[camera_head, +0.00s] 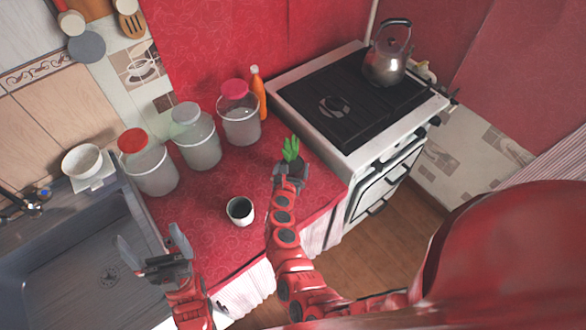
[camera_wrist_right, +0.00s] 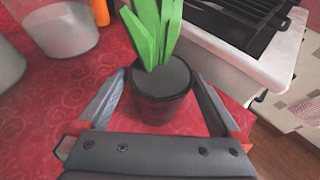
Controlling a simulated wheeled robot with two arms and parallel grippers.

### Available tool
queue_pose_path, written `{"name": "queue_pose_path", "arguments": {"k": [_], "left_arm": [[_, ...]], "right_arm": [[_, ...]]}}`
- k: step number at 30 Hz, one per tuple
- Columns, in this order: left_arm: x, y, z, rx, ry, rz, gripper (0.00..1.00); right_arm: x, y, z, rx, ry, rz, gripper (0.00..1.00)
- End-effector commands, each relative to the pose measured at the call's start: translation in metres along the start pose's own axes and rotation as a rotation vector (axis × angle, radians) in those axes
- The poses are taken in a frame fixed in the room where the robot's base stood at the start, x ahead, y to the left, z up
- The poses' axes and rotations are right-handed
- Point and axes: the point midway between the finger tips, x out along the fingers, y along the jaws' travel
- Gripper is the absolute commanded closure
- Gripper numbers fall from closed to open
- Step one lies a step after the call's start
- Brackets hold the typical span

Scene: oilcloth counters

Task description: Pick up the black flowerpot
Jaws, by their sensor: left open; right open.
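The black flowerpot (camera_wrist_right: 161,100) stands on the red patterned counter with a green plant (camera_wrist_right: 153,30) in it. In the head view the plant (camera_head: 291,150) shows, and the pot is partly hidden by my right gripper (camera_head: 287,174). In the right wrist view the pot sits between the two fingers of my right gripper (camera_wrist_right: 160,100), which is open, with a finger on each side. I cannot tell whether either finger touches the pot. My left gripper (camera_head: 153,250) is open and empty, near the sink and the counter's left front edge.
A white cup with dark contents (camera_head: 240,211) stands left of my right arm. Several jars, one with a red lid (camera_head: 150,170), and an orange bottle (camera_head: 258,92) stand behind. A stove (camera_head: 345,100) with a kettle (camera_head: 388,62) is to the right. A sink (camera_head: 90,260) is at left.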

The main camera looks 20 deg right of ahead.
Motion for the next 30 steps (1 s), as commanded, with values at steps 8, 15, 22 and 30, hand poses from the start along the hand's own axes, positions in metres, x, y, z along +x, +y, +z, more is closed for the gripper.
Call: {"name": "queue_pose_path", "arguments": {"k": [8, 15, 22, 30], "left_arm": [[0.002, 0.0, 0.0, 0.0, 0.0, 0.0, 0.0], [0.002, 0.0, 0.0, 0.0, 0.0, 0.0, 0.0], [0.002, 0.0, 0.0, 0.0, 0.0, 0.0, 0.0], [0.002, 0.0, 0.0, 0.0, 0.0, 0.0, 0.0]], "right_arm": [[0.016, -0.001, 0.0, 0.001, 0.0, -0.002, 0.0], [0.015, -0.001, -0.001, 0.001, 0.001, -0.002, 0.14], [0.015, -0.001, -0.001, 0.001, 0.001, -0.002, 0.56], [0.015, -0.001, -0.001, 0.0, 0.001, -0.002, 0.8]]}}
